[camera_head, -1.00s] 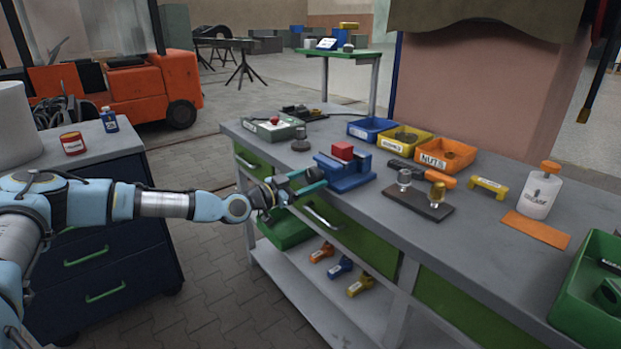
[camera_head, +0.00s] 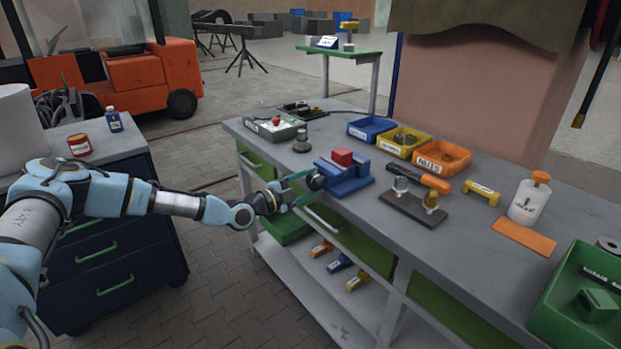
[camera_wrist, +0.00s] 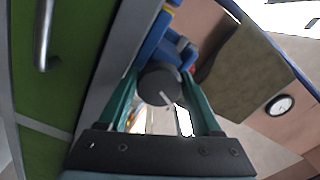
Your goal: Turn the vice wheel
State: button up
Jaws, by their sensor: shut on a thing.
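The blue vice (camera_head: 345,182) with a red block (camera_head: 342,156) between its jaws stands near the front edge of the workbench. Its dark round wheel (camera_head: 315,180) faces my arm at the vice's left end. My gripper (camera_head: 308,183) reaches in from the left, and its green fingers are shut on the wheel's rim. In the wrist view the dark wheel (camera_wrist: 160,84), with a pale mark on its face, sits between the fingers of my gripper (camera_wrist: 160,90). Part of the blue vice (camera_wrist: 155,40) shows behind it.
Behind the vice stand blue, yellow and orange bins (camera_head: 442,158). A dark board with knobs (camera_head: 415,206) is to its right. A green crate (camera_head: 585,300) is at the far right.

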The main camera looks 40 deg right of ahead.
jog(key=m+p, duration=0.2)
jog(key=m, duration=0.1)
jog(key=shift+r+m, duration=0.15)
jog(key=shift+m, duration=0.25)
jog(key=m+p, duration=0.1)
jog(key=m, duration=0.2)
jog(key=shift+m, duration=0.3)
jog(key=m, duration=0.3)
jog(key=shift+s+m+p, duration=0.1)
jog(key=shift+m+p, duration=0.3)
jog(key=m, duration=0.3)
jog(key=shift+r, duration=0.1)
jog(key=m, duration=0.4)
jog(key=shift+s, duration=0.1)
jog(key=m, duration=0.3)
jog(key=shift+s+m, duration=0.1)
jog(key=shift+m, duration=0.3)
jog(key=m, duration=0.6)
jog(key=shift+s+m, duration=0.1)
jog(key=shift+m, duration=0.2)
